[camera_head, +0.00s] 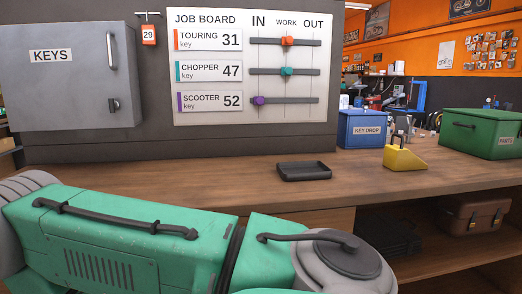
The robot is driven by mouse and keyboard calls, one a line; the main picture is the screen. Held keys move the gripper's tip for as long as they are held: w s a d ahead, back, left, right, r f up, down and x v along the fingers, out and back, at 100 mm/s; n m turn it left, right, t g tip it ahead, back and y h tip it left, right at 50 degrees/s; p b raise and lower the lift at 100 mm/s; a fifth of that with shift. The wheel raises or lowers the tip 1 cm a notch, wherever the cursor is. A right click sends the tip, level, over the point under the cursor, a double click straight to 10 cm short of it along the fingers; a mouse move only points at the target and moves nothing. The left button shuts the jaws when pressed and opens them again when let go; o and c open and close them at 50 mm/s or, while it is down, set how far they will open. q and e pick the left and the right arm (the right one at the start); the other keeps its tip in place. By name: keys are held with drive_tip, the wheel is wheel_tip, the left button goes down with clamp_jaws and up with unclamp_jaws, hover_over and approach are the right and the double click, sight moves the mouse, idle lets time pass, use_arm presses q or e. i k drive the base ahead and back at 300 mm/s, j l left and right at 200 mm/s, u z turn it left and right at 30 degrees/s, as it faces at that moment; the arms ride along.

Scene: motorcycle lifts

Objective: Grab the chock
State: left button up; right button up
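The chock appears to be the yellow wedge (404,158) on the wooden counter, right of centre in the head view. It slopes down to the right and has a dark upright handle or loop at its taller left end. It stands in front of the blue key drop box, with nothing on top of it. Neither of my grippers shows in this view.
A black tray (304,171) lies on the counter (215,175) left of the wedge. The blue key drop box (362,129) and a green parts box (481,134) stand behind and right.

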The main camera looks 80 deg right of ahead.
sight(396, 158)
drive_tip(key=z, duration=3.6)
drive_tip(key=i+l, duration=0.1)
drive_tip(key=u, duration=0.05)
